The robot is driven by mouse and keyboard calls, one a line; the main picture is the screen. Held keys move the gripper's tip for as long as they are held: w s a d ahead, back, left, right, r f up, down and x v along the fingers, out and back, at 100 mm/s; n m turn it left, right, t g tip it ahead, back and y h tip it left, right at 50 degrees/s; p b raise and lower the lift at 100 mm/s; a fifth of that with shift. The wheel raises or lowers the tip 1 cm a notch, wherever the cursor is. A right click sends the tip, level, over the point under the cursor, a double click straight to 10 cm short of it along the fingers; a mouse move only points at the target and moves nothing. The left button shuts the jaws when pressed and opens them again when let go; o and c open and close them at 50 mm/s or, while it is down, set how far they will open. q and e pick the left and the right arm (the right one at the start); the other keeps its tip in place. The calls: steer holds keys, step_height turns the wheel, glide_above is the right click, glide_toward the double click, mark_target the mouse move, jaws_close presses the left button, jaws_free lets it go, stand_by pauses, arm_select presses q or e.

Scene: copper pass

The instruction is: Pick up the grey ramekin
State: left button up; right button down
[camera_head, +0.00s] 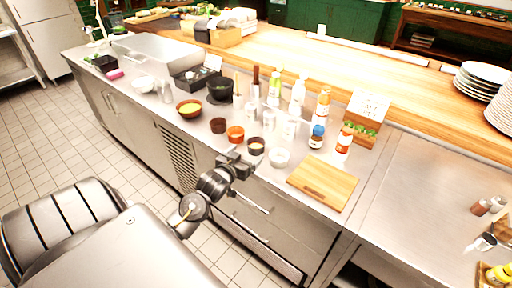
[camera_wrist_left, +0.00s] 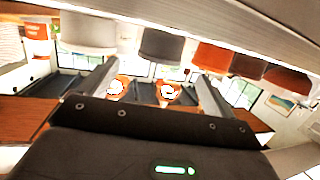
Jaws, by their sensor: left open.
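The grey ramekin (camera_head: 256,149) stands on the steel counter near its front edge, with pale contents, between an orange ramekin (camera_head: 235,135) and a white one (camera_head: 279,159). In the left wrist view, which appears upside down, the grey ramekin (camera_wrist_left: 160,46) is at the top, roughly between the lines of the two fingers. My left gripper (camera_head: 239,157) is in front of it at the counter's front edge. My right gripper is not in view.
A dark ramekin (camera_head: 218,126) and a brown bowl (camera_head: 189,109) continue the row to the left. Bottles and glasses stand behind. A wooden board (camera_head: 323,184) lies to the right. The counter beyond the board is mostly clear.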

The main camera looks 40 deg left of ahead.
mark_target(252, 149)
arm_select(q)
steer(key=shift+x, duration=0.95)
steer(key=shift+w+a+p, duration=0.1)
steer(key=shift+w+p, duration=0.25)
steer(key=p+x, duration=0.1)
steer(key=x, duration=0.2)
steer(key=shift+w+f, duration=0.2)
steer(key=shift+w, duration=0.05)
steer(key=shift+w+a+f, duration=0.1)
steer(key=shift+w+f, duration=0.1)
steer(key=shift+w, duration=0.2)
steer(key=c, duration=1.1)
steer(key=shift+r, duration=0.2)
